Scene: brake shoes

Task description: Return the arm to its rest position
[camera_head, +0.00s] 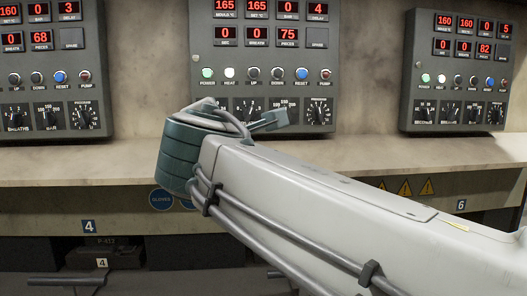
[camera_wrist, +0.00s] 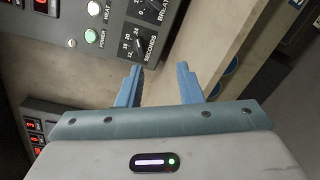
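My arm reaches in from the lower right in the head view, in front of the middle control panel (camera_head: 262,45).
A left panel (camera_head: 52,70) and a right panel (camera_head: 459,70) stand against the stained wall. A beige ledge (camera_head: 75,170) runs below the panels, with warning signs (camera_head: 405,187) on its front. Dark machinery (camera_head: 95,258) sits under the ledge.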

